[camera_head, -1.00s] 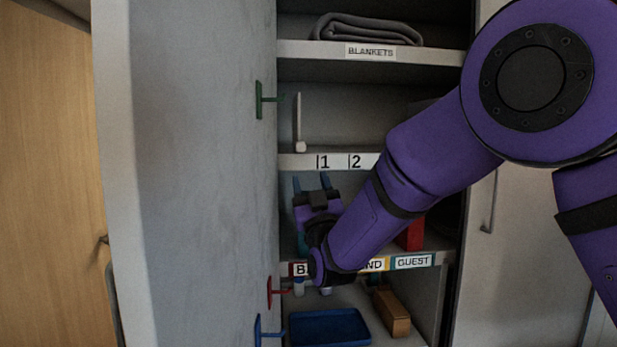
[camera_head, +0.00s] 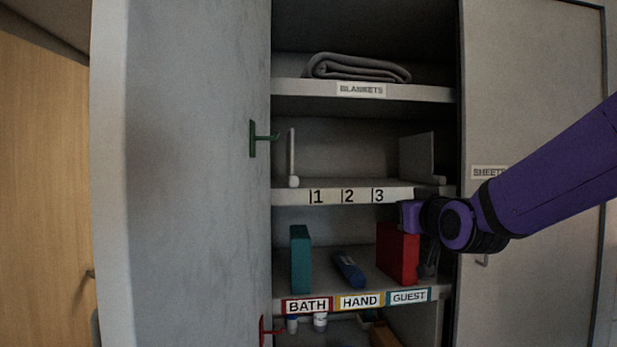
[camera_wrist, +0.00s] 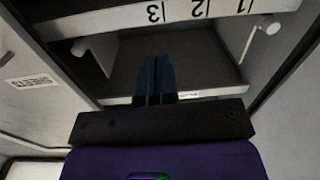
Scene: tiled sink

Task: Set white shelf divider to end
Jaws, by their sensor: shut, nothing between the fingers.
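On the shelf numbered 1, 2, 3, a thin pale divider with a round knob (camera_head: 292,155) stands upright, edge-on, at the left end. A second pale upright panel (camera_head: 417,158), also with a knob at its front, stands at the right end. Both also show in the wrist view, upside down: the left-end one (camera_wrist: 250,42) at right and the right-end one (camera_wrist: 101,52) at left. I cannot tell which is the task's. My gripper (camera_wrist: 155,62) is shut and empty, apart from both.
A folded blanket (camera_head: 358,68) lies above. The open door (camera_head: 185,170) with hooks bounds the left. The numbered shelf's middle is clear.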

